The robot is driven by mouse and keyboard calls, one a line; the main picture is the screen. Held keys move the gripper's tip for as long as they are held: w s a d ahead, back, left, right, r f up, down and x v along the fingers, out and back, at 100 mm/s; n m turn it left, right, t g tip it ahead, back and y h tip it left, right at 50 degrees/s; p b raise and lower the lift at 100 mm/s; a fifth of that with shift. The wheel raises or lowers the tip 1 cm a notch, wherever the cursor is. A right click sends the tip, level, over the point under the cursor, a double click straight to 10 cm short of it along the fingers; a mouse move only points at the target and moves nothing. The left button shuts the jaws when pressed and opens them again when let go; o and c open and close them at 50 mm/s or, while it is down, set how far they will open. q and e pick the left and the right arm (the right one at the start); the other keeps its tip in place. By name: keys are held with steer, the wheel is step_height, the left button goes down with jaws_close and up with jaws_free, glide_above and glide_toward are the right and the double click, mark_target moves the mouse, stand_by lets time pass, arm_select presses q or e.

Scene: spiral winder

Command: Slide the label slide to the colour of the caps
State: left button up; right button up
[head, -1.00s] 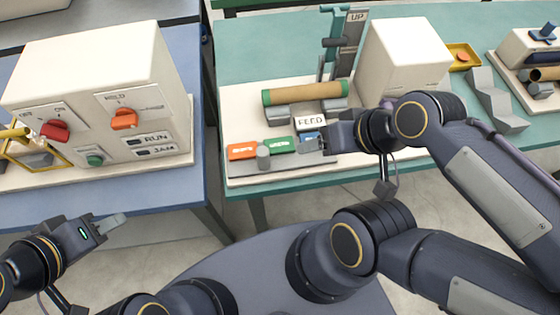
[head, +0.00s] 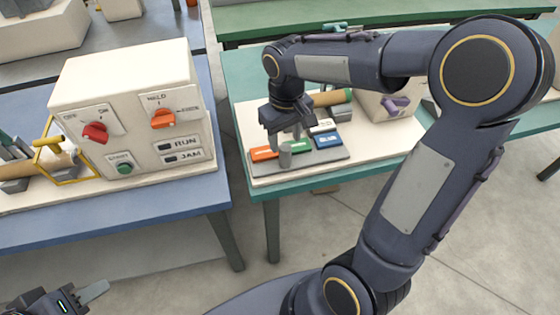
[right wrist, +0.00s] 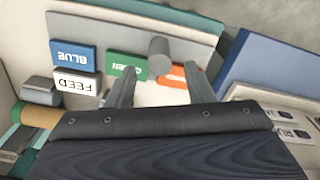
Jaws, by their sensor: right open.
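The label slide's grey knob (head: 285,155) stands upright at the front of the base, by the border of the orange label (head: 263,153) and the green label (head: 299,147). The blue label (head: 328,141) lies to their right. The tan roll behind has a green cap (head: 348,95) at its right end; my arm hides much of it. My right gripper (head: 288,133) points down, open, over the knob. In the right wrist view the knob (right wrist: 160,57) shows between the spread fingers, with no visible grip. My left gripper (head: 93,292) is low at the left, away from everything.
A white FEED block (head: 322,126) sits behind the blue label, close to the right gripper. A cream control box (head: 135,110) with red and orange knobs stands on the blue table at left. A floor gap separates the two tables.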

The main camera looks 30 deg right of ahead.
mark_target(285, 155)
step_height(285, 155, down, 7)
steer(key=shift+r, duration=0.1)
stand_by(0.3)
jaws_close()
